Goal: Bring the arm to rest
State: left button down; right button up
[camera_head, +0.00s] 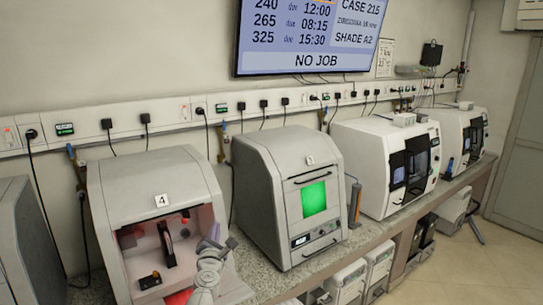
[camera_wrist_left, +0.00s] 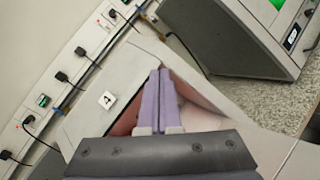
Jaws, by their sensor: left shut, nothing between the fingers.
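My left gripper (camera_head: 214,233) is in front of the open bay of the machine marked 4 (camera_head: 150,190), at its right side. In the left wrist view its two purple fingers (camera_wrist_left: 159,72) are together with nothing between them. They point at the reddish opening of the same machine (camera_wrist_left: 82,130), whose number label shows to the left of the fingers. I cannot tell whether the fingertips are inside the opening. My right gripper is in neither view.
A closed machine (camera_head: 277,165) with a green window stands right of machine 4, with more white machines (camera_head: 365,155) beyond. Inside machine 4 are a dark upright part (camera_head: 167,245) and a small black block (camera_head: 150,281). The speckled counter (camera_head: 250,248) is bare between the machines.

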pick_arm(q)
jog(key=s+d+f+m+g+h, duration=0.4)
jog(key=d+f+m, duration=0.15)
jog(key=m, duration=0.45)
jog(key=s+d+f+m+g+h, duration=0.3)
jog(key=s+d+f+m+g, duration=0.3)
jog(key=m, duration=0.4)
jog(key=s+a+f+m+g+y, duration=0.6)
jog(key=s+a+f+m, duration=0.4)
jog(key=s, duration=0.4)
jog(key=s+d+f+m+g+b, duration=0.2)
jog(key=s+d+f+b, duration=0.4)
jog(key=d+f+b, duration=0.1)
jog(key=d+f, duration=0.1)
jog(key=d, duration=0.1)
jog(key=shift+s+d+y, duration=0.15)
jog(key=shift+d+y, duration=0.15)
jog(key=shift+d, duration=0.05)
jog(key=shift+a, duration=0.1)
